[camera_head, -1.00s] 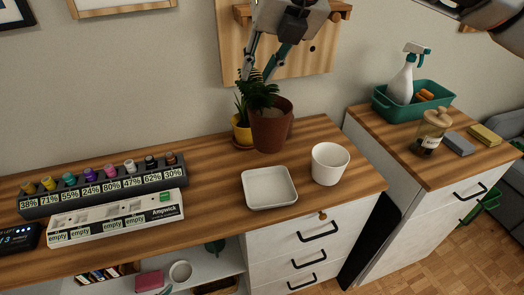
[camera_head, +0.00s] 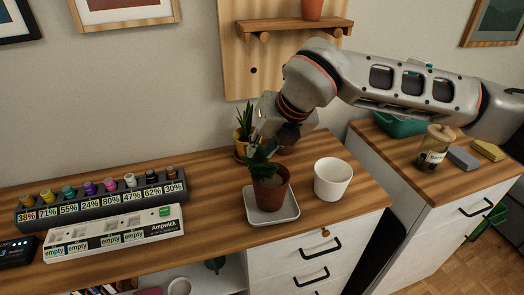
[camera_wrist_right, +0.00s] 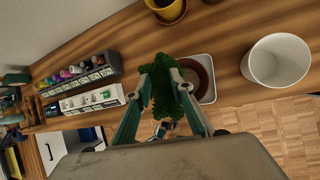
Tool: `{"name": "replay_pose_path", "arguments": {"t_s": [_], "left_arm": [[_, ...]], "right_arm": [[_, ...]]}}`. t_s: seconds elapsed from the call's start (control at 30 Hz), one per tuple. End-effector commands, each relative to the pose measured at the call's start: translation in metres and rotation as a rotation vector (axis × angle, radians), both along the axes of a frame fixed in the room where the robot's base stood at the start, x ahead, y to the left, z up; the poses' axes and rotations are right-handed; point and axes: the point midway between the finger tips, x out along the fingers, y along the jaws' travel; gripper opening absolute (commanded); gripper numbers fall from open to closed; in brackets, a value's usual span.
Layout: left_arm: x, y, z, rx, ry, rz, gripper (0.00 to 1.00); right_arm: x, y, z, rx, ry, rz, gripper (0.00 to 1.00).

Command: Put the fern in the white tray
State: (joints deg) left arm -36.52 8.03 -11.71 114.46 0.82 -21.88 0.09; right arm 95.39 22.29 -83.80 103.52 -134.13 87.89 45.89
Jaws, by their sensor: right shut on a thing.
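The fern (camera_head: 262,162) is a green leafy plant in a terracotta pot (camera_head: 270,192). The pot appears upright over the white tray (camera_head: 251,210), within its rim; I cannot tell whether its base touches the tray floor. My right gripper (camera_head: 268,143) comes in from the right above the fern. In the right wrist view, its two fingers (camera_wrist_right: 165,100) are shut around the green leaves (camera_wrist_right: 162,82), with the pot (camera_wrist_right: 205,75) and tray rim (camera_wrist_right: 211,92) behind them. The left gripper is out of view.
A white pot (camera_head: 333,180) stands just right of the tray. A yellow pot (camera_head: 241,143) with a spiky plant stands behind. A rack of colored bottles (camera_head: 100,205) and a white charger-like strip (camera_head: 115,237) lie left. The desk between strip and tray is clear.

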Motion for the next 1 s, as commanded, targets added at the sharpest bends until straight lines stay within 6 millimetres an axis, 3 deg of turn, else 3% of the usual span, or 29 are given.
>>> {"name": "replay_pose_path", "arguments": {"t_s": [0.1,0.4,0.43,0.5,0.83,1.0], "left_arm": [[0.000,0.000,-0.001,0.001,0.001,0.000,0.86],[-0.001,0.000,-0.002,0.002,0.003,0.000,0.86],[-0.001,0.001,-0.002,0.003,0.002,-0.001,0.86],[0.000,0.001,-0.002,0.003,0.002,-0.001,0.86],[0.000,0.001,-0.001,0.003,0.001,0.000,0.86],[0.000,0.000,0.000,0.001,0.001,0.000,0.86]], "right_arm": [[0.000,0.000,-0.009,0.001,-0.003,0.001,0.00],[0.001,0.000,-0.011,0.001,-0.003,0.001,0.00],[0.000,0.000,-0.012,0.000,-0.001,0.000,0.25],[0.000,0.000,-0.011,0.000,-0.001,0.000,0.39],[0.000,0.000,-0.010,0.000,-0.001,0.000,0.39],[-0.004,-0.004,0.002,0.002,-0.004,0.000,0.39]]}}
